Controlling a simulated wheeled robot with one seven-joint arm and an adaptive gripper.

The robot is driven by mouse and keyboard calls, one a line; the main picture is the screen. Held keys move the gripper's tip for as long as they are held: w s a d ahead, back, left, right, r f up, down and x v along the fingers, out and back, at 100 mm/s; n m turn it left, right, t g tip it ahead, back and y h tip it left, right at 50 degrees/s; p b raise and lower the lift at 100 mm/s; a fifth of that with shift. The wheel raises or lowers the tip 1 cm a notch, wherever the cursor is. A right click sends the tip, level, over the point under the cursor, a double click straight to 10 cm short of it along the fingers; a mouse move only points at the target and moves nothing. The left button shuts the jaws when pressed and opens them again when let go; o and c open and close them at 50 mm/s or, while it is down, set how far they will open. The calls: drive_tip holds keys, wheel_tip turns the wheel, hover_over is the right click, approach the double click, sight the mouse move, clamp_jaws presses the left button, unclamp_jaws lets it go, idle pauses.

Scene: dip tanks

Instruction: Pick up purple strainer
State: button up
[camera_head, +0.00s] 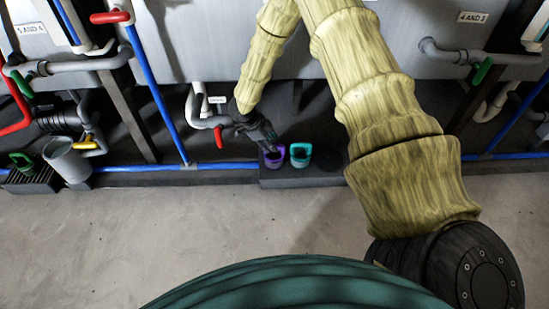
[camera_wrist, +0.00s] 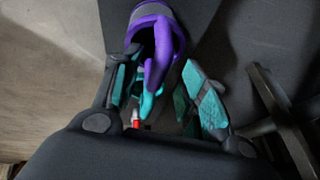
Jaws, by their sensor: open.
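The purple strainer (camera_head: 275,158) stands on a dark low ledge beside a teal strainer (camera_head: 300,154) in the head view. In the wrist view the purple strainer (camera_wrist: 181,36) shows as a purple ring with a dark opening and a purple handle. My gripper (camera_head: 267,141) is just above and behind the purple strainer's handle in the head view. In the wrist view my gripper (camera_wrist: 160,90) is open, with teal-padded fingers on either side of the purple handle. I cannot tell whether either finger touches it. A small teal piece shows below the handle; its owner is unclear.
A dark round strainer or cup (camera_head: 330,160) stands right of the teal one. A red valve handle (camera_head: 219,137) and grey pipes are close to the left of my gripper. A blue pipe (camera_head: 228,165) runs along the wall base. The concrete floor (camera_head: 180,220) in front is clear.

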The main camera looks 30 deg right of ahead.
drive_tip(key=shift+b+x, duration=0.6)
drive_tip(key=shift+x, duration=0.9)
drive_tip(key=shift+s, duration=0.1)
clamp_jaws()
drive_tip(key=shift+r, duration=0.2)
